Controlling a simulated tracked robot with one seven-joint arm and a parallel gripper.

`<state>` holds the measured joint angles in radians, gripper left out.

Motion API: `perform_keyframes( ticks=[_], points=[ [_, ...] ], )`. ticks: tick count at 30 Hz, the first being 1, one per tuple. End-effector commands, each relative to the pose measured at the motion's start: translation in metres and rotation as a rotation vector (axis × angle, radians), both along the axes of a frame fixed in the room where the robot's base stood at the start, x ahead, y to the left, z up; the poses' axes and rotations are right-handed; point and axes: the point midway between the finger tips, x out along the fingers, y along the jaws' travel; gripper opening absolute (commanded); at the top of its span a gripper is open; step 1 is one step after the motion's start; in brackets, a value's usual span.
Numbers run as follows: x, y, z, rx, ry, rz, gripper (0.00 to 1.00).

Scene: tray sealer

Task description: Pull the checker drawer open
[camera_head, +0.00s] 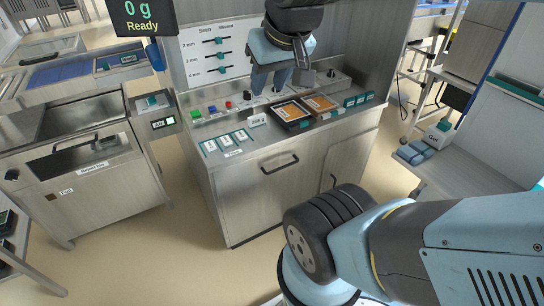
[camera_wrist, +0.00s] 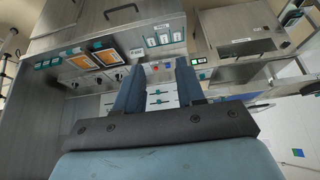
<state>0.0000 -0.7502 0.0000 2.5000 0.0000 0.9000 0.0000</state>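No drawer has a label I can read as "checker". The middle steel cabinet (camera_head: 235,190) has a closed front with a dark bar handle (camera_head: 280,163) below its worktop; this handle also shows at the top of the wrist view (camera_wrist: 122,10). The steel unit at left (camera_head: 110,190) has another dark bar handle (camera_head: 103,143) above a small label too small to read surely. My gripper (camera_head: 270,82) hangs above the back of the middle worktop, away from both handles. In the wrist view its two blue fingers (camera_wrist: 159,70) stand apart with nothing between them.
Two orange-filled trays (camera_head: 290,111) lie on the middle worktop beside several small teal-and-white blocks. Small cards (camera_head: 226,142) lie at its front left. A "0 g Ready" display (camera_head: 143,17) hangs above left. The floor between the units (camera_head: 188,215) is clear.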

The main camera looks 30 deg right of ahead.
Motion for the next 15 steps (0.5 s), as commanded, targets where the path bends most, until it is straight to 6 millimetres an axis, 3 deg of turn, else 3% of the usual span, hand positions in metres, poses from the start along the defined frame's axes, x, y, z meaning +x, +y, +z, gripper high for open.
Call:
perform_keyframes(
  ticks=[8,15],
  points=[
    [0.004,-0.001,-0.001,0.003,0.015,-0.002,0.39],
    [0.034,-0.010,-0.017,0.038,0.135,-0.011,0.39]
  ],
)
